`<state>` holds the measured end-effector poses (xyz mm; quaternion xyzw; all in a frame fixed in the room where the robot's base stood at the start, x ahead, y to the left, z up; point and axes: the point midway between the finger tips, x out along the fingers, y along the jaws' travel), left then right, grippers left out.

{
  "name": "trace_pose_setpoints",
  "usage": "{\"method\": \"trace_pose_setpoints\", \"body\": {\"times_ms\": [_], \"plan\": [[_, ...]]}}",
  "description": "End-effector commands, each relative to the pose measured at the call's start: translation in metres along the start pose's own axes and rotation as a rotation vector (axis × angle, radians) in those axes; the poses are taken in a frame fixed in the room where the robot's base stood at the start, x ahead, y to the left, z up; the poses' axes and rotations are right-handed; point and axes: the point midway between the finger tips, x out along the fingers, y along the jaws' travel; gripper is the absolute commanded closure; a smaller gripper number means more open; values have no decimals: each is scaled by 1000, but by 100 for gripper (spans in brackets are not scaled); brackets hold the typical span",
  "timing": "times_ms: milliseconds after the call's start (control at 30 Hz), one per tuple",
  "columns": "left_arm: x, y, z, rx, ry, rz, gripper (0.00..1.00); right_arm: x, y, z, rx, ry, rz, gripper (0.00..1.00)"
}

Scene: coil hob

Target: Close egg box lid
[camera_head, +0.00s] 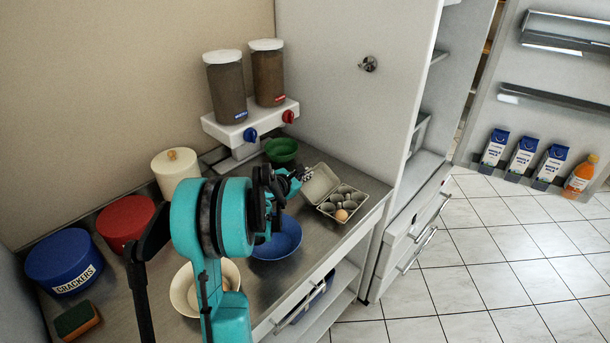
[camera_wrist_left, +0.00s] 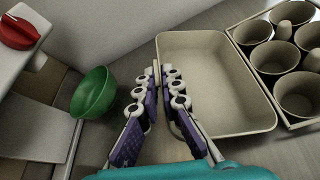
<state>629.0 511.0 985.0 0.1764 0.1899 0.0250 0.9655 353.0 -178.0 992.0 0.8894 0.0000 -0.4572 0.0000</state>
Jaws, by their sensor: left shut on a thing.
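The grey egg box (camera_head: 328,209) stands on the steel counter near its right end, with one brown egg (camera_head: 341,215) in a front cup. Its lid (camera_head: 318,183) is open and lies back to the left of the cups. In the left wrist view the lid (camera_wrist_left: 218,110) is a shallow empty tray beside the cups (camera_wrist_left: 273,62). My left gripper (camera_head: 299,175) is at the lid's outer edge. In the wrist view its fingers (camera_wrist_left: 166,76) are closed together on the lid's left rim. My right gripper does not show.
A green bowl (camera_head: 282,150) stands behind the gripper, and a blue bowl (camera_head: 278,241) in front of it. A dispenser with two jars (camera_head: 227,90) is behind. The tall cabinet side (camera_head: 350,125) rises close behind the egg box. The counter's front edge is near.

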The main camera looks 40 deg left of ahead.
Motion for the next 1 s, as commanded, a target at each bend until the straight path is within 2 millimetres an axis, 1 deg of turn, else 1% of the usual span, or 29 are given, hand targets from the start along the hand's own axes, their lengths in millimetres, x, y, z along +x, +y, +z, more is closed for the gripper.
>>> {"method": "trace_pose_setpoints", "body": {"times_ms": [167,600,800,1000], "plan": [[-4,-3,10,82,-1,32,100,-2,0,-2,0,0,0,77],[-15,-16,37,379,-1,154,100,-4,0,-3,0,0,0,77],[-19,-22,46,476,-1,195,100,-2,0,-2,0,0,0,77],[-21,-25,49,530,0,217,100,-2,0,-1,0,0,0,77]]}}
